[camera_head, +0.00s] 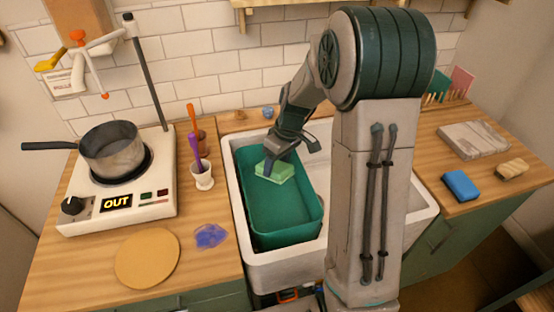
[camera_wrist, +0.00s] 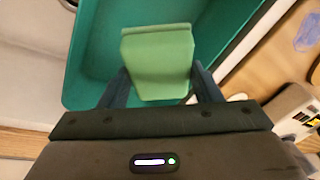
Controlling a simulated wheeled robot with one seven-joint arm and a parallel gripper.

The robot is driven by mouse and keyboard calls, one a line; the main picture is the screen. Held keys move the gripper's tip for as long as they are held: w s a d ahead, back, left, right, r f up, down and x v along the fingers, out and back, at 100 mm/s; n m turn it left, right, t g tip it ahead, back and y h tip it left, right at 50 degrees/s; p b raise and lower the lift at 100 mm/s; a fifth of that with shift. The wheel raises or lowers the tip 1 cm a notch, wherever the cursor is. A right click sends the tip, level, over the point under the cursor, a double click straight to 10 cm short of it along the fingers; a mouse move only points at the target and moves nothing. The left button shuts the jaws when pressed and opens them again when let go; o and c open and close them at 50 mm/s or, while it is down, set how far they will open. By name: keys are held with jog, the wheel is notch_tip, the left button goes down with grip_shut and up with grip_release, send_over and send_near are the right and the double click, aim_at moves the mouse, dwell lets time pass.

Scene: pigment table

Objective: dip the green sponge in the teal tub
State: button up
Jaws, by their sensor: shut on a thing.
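The green sponge (camera_head: 276,171) is light green and held between the fingers of my gripper (camera_head: 281,158). It also shows large in the wrist view (camera_wrist: 158,62), between my gripper's two dark fingers (camera_wrist: 160,88). The teal tub (camera_head: 289,238) stands in the white sink. The sponge is over the back part of the tub, within its outline in the head view; I cannot tell how close it is to the tub's floor. The tub's wall and floor fill much of the wrist view (camera_wrist: 95,60). My arm hides part of the sink's right side.
The white sink (camera_head: 262,272) surrounds the tub. Left of it are a hot plate (camera_head: 120,211) with a saucepan (camera_head: 112,150), a white cup (camera_head: 202,178), a blue-violet patch (camera_head: 210,236) and a round board (camera_head: 147,258). A blue sponge (camera_head: 460,185) lies on the right counter.

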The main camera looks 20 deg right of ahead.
aim_at(277, 165)
jog(key=b+x, duration=0.2)
jog(key=d+b+x, duration=0.1)
jog(key=b+x, duration=0.1)
jog(key=x, duration=0.1)
jog(key=shift+f, duration=0.35)
jog(key=shift+r, duration=0.1)
dwell(0.3)
jog(key=shift+a+r+p+v, duration=0.1)
jog(key=shift+a+p+v, duration=0.2)
jog(key=shift+p+v, duration=0.85)
jog(key=shift+a+r+p+v, duration=0.1)
jog(key=shift+a+p+v, duration=0.2)
jog(key=shift+p+v, duration=0.85)
jog(key=shift+a+p+v, duration=0.3)
jog(key=shift+p+v, duration=0.15)
jog(key=shift+v, duration=1.35)
jog(key=shift+r, duration=0.1)
jog(key=shift+a+p+v, duration=0.2)
jog(key=shift+p+v, duration=0.45)
jog(key=shift+v, duration=0.3)
jog(key=shift+a+p+v, duration=0.25)
jog(key=shift+p+v, duration=0.35)
jog(key=shift+v, duration=0.35)
jog(key=shift+r, duration=0.1)
